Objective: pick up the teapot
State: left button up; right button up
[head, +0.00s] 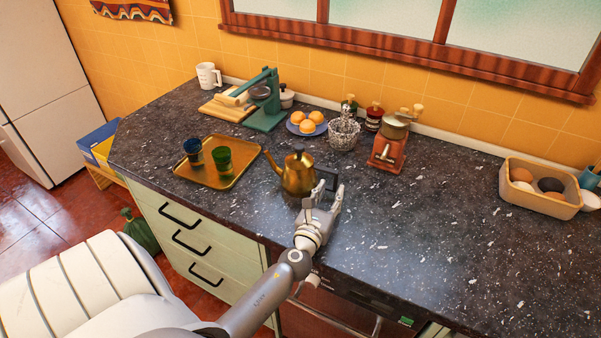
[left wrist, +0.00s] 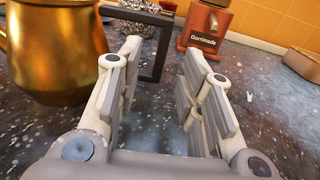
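A shiny golden teapot (head: 298,175) stands upright on the dark speckled counter, with its spout toward the left and a black square handle (head: 328,177) on its right. My left gripper (head: 326,194) is just in front of the handle, with its fingers spread and nothing held. In the left wrist view, the golden teapot body (left wrist: 58,45) fills the upper left. The dark handle (left wrist: 160,55) reaches into the gap between the open fingers of my left gripper (left wrist: 165,60), near the left finger; I cannot tell whether they touch. My right gripper is not in view.
A golden tray (head: 240,178) with two dark glasses lies left of the teapot. Behind are a plate of oranges (head: 307,124), a glass bowl (head: 343,134) and a red coffee grinder (head: 388,152). An egg box (head: 540,199) stands far right. The counter right of the gripper is clear.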

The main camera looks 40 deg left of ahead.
aim_at(335, 183)
pick_arm(q)
jog(key=x, duration=0.4)
jog(key=shift+w, duration=0.15)
jog(key=shift+w+a, duration=0.1)
jog(key=shift+w, duration=0.15)
jog(key=shift+s, duration=0.1)
jog(key=c, duration=0.3)
grip_shut()
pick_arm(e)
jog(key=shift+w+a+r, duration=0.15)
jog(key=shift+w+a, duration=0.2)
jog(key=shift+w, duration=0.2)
pick_arm(q)
jog(key=shift+r, duration=0.15)
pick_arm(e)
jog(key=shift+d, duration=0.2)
